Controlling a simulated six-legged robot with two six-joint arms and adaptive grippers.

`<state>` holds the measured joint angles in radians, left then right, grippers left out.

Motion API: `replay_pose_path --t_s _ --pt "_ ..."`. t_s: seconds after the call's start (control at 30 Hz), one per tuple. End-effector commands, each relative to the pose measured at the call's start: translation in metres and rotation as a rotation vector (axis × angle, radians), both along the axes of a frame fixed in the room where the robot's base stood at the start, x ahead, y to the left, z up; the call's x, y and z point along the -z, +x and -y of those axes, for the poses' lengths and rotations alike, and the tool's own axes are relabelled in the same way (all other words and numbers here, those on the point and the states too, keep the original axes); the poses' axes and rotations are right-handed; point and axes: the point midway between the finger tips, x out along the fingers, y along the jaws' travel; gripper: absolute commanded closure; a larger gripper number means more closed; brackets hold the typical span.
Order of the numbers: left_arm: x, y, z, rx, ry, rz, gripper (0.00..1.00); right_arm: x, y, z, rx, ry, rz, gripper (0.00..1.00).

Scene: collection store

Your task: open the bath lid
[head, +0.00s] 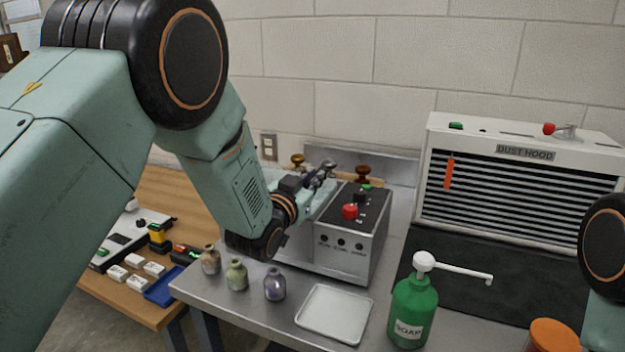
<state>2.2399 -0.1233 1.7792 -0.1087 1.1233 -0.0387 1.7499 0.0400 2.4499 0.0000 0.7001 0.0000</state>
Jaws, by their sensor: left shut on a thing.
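The bath (335,258) is a grey metal box on the steel table, with a dark control panel and a red knob on its right part. My left arm reaches in over it from the left and hides much of its top. My left gripper (325,170) is shut at the top of the bath, towards the back, on what appears to be the bath lid's handle. The grip itself is small and partly hidden. How far the lid is raised I cannot tell. My right gripper is out of view; only part of my right arm shows at the right edge.
Three small vases (237,275) and a white tray (334,313) stand before the bath. A green soap bottle (411,311) and the dust hood (520,180) are to the right. Brown knobs (362,174) show behind the bath. A wooden table (150,200) with small items is at left.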

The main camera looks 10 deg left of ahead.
Motion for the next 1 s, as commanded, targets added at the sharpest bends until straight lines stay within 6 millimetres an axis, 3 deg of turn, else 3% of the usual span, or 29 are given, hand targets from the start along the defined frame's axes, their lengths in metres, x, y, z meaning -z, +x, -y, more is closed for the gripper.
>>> replay_pose_path --t_s 0.47,1.0 --pt "-0.076 0.006 -0.029 0.000 -0.346 -0.062 1.00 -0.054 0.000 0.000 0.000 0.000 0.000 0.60" --pt "-0.144 0.021 -0.106 0.001 -0.850 -0.156 1.00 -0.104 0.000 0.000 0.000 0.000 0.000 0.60"
